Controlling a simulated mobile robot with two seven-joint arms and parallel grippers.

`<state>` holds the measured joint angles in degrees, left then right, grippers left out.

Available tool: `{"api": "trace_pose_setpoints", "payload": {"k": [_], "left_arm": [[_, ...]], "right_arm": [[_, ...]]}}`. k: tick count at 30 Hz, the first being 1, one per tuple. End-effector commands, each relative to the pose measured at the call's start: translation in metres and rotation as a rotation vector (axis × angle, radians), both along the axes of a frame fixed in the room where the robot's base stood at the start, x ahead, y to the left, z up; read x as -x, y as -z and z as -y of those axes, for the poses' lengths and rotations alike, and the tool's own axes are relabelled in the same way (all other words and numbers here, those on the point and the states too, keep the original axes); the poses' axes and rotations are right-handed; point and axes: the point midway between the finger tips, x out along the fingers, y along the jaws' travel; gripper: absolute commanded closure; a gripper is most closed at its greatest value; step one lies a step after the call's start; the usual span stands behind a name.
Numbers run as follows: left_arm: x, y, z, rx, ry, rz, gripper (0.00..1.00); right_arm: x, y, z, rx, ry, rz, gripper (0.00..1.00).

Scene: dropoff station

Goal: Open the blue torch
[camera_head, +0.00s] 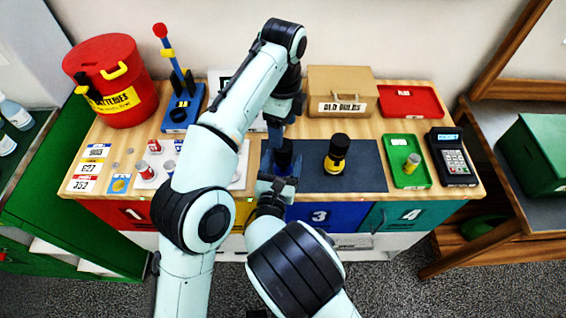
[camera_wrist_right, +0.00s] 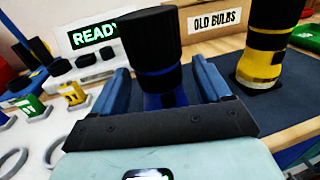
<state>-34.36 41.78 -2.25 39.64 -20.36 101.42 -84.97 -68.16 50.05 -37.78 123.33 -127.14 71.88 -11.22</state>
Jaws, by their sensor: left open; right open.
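The blue torch (camera_head: 284,154) stands upright on the dark mat (camera_head: 370,178), with its black top upward and partly hidden by my arms in the head view. The right wrist view shows its black top (camera_wrist_right: 151,45) and blue body (camera_wrist_right: 165,99). My right gripper (camera_head: 278,184) is open at the front of the torch; in the wrist view its two blue fingers (camera_wrist_right: 166,88) stand on either side of the body, apparently not closed on it. My left gripper (camera_head: 277,128) is open, pointing down just above and behind the torch; its fingertips are hard to see.
A yellow and black torch (camera_head: 335,157) stands close on the right. Beyond it are a green tray (camera_head: 396,180) with a battery and a card terminal (camera_head: 451,157). The old bulbs box (camera_head: 342,84) and red tray (camera_head: 425,105) are behind. A battery bin (camera_head: 122,100) stands far left.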

Motion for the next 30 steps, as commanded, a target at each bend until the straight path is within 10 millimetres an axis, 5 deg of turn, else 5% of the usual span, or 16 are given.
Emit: {"api": "trace_pose_setpoints", "payload": {"k": [13,21,30], "left_arm": [[0.0,0.0,0.0,0.0,0.0,0.0,0.29],[0.0,0.0,0.0,0.0,0.0,0.0,0.29],[0.0,0.0005,0.0002,-0.001,0.221,-0.001,0.29]], "right_arm": [[-0.0117,0.0,0.0024,0.0,-0.001,0.0,0.23],[-0.0115,0.0,0.0024,0.0,-0.001,0.0,1.0],[-0.0114,0.0,0.0023,0.0,0.0,0.0,1.0]]}}
